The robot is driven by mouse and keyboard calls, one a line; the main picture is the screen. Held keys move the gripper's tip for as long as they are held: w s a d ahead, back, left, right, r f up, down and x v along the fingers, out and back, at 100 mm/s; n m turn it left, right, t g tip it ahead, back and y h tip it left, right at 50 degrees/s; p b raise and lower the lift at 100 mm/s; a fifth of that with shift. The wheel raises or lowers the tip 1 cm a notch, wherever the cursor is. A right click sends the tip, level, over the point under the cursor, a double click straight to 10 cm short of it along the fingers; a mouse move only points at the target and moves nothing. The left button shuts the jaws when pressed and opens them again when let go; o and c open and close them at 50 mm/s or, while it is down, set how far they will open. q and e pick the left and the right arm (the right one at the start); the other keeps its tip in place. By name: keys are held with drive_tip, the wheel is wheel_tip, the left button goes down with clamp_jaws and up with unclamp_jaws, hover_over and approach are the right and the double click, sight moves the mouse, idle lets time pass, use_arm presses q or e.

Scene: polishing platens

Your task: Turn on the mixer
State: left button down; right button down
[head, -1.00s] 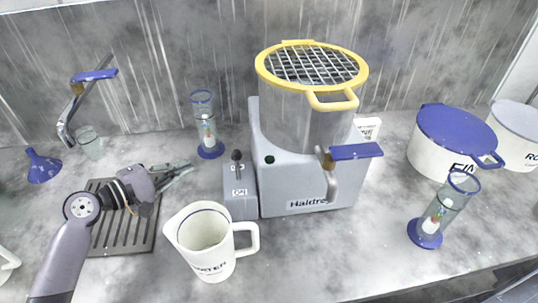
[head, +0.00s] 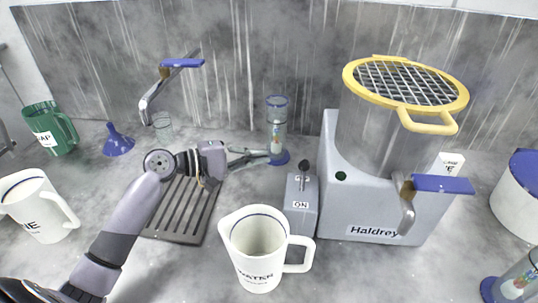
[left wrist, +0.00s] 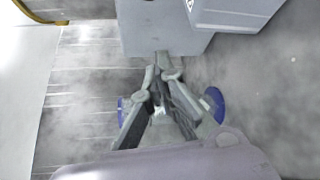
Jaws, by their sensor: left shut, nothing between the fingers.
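The mixer is a large grey machine (head: 400,218) labelled Haldrey, with a clear bowl (head: 385,135) under a yellow-rimmed wire guard (head: 408,82). A grey switch box (head: 302,205) marked ON stands at its left side. A dark-knobbed lever (head: 303,168) sticks up from its top. My left gripper (head: 266,156) is shut and empty, just left of the switch box and apart from the lever, near an hourglass-like tube (head: 277,128). In the left wrist view the fingertips (left wrist: 163,62) point at a grey box (left wrist: 150,38), seemingly the switch box. My right gripper is out of view.
A white WATER pitcher (head: 258,255) stands in front of the switch box. A slotted drain plate (head: 180,230) lies under my left arm. A tap with a blue handle (head: 182,63), a blue funnel (head: 117,140) and a green mug (head: 48,128) are at the back left.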

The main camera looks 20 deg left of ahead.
sight(303, 174)
use_arm(q)
drive_tip(key=p+x, duration=0.2)
drive_tip(key=x, duration=0.7)
drive_tip(key=s, duration=0.1)
drive_tip(key=s+d+r+p, duration=0.1)
drive_tip(key=s, duration=0.2)
drive_tip(key=shift+d+r+p, duration=0.25)
drive_tip(key=shift+r+p, duration=0.05)
drive_tip(key=shift+p, duration=0.05)
drive_tip(key=shift+w, duration=0.1)
drive_tip(key=shift+f, duration=0.1)
